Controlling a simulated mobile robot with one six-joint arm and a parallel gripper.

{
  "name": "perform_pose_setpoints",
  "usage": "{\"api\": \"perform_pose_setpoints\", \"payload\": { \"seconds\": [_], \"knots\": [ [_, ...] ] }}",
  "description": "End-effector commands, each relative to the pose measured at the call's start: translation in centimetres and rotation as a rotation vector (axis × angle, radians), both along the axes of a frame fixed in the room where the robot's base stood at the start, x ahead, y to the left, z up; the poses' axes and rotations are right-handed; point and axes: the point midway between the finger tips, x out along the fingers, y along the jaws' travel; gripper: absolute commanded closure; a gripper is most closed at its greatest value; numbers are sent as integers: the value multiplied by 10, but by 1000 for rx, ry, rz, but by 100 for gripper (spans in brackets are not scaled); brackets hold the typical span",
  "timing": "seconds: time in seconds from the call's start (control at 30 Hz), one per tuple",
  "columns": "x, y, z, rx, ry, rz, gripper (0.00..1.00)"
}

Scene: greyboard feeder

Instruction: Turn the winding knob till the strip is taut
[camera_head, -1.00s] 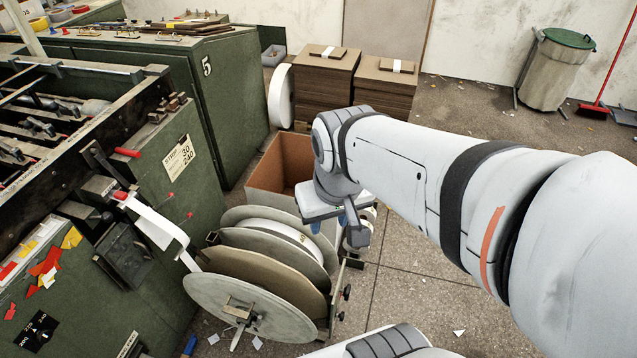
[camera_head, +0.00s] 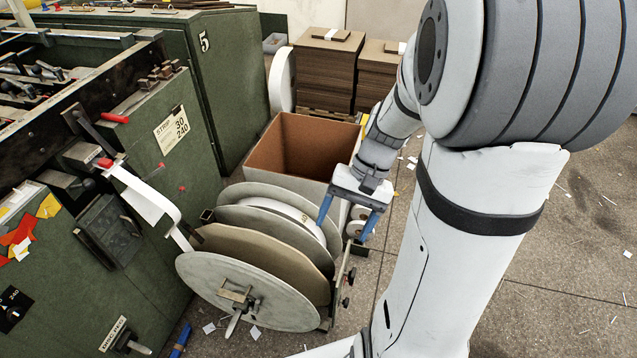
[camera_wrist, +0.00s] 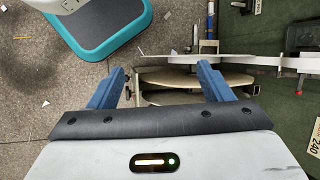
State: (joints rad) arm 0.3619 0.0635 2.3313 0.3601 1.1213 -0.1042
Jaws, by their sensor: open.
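A white strip (camera_head: 148,202) runs from the green machine down to the reels and hangs in a loose curve. The large pale reel discs (camera_head: 200,288) stand side by side, with a metal wing-shaped handle (camera_head: 238,302) at the front disc's centre. Small dark knobs (camera_head: 346,301) sit on the frame right of the reels. I cannot tell which is the winding knob. My gripper (camera_head: 343,231), with blue fingers, is open and empty above the right side of the reels. In the wrist view, the reels (camera_wrist: 180,82) lie below and between the fingers, and the strip (camera_wrist: 240,60) shows to the right.
An open brown-lined box (camera_head: 303,150) stands behind the reels, with stacked boards (camera_head: 326,72) beyond. The green machine (camera_head: 190,160) closes off the left. Floor to the right is clear apart from paper scraps. A blue-handled tool (camera_head: 181,342) lies low at the left front.

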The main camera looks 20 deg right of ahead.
Motion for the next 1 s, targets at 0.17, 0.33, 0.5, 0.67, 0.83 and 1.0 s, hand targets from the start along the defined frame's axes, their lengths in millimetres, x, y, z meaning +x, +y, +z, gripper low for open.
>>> {"api": "perform_pose_setpoints", "payload": {
  "seconds": [0.17,0.33,0.5,0.67,0.83,1.0],
  "knots": [
    [17,-22,-96,221,154,-213,27],
    [33,-47,-174,443,251,-420,27],
    [43,-78,-256,674,309,-635,27],
    [47,-111,-334,890,326,-841,27],
    [44,-138,-398,1068,311,-1014,27],
    [41,-153,-430,1160,292,-1107,27]
  ]
}}
